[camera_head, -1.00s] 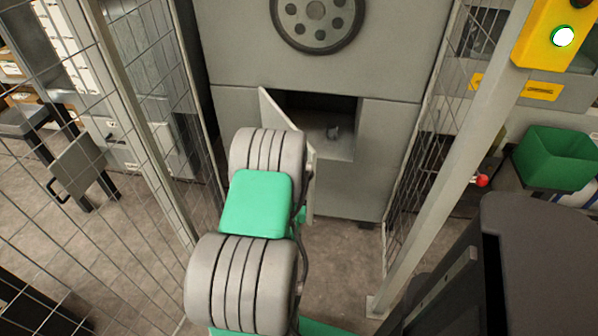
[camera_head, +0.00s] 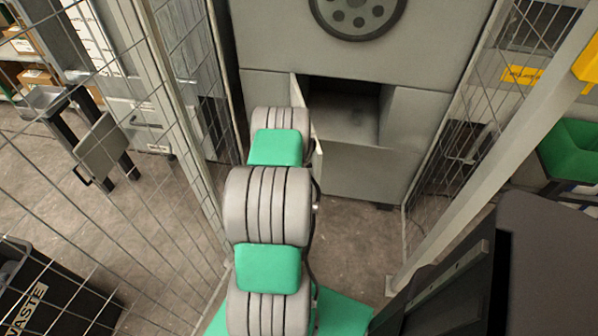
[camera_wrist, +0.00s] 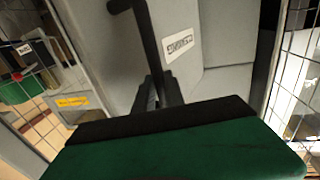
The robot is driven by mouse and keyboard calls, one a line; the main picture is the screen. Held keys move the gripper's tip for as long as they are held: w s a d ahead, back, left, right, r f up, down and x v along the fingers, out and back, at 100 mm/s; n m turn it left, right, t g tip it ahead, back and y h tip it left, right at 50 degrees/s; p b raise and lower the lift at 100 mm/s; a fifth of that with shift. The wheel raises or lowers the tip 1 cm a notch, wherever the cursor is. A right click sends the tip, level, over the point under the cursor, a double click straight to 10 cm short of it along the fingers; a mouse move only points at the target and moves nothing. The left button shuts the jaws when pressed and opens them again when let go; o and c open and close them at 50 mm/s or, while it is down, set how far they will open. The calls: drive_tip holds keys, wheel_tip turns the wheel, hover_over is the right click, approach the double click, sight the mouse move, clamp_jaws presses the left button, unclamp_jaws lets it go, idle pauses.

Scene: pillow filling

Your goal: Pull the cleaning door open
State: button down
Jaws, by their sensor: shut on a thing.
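The cleaning door (camera_head: 318,160) stands open on the left side of the grey machine's square opening (camera_head: 345,112). It shows as a thin pale edge, mostly hidden behind my arm. In the wrist view the grey door face (camera_wrist: 203,62) carries a white label (camera_wrist: 180,45), and a black bar handle (camera_wrist: 147,38) runs down to my gripper. My gripper (camera_wrist: 157,90) is shut on the handle. The fingertips are dark, so the exact contact is hard to make out. My gripper is hidden behind my arm in the head view.
Wire mesh fencing (camera_head: 130,190) is on the left and more mesh (camera_head: 445,150) on the right, with a grey post (camera_head: 480,165). A black waste bin (camera_head: 50,295) stands at lower left. A green bin (camera_head: 570,150) is at right. The floor (camera_head: 355,235) before the machine is clear.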

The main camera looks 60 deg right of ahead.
drive_tip(key=shift+d+r, duration=0.1)
drive_tip(key=shift+d, duration=0.05)
drive_tip(key=c, duration=1.4)
unclamp_jaws()
drive_tip(key=shift+s, duration=0.1)
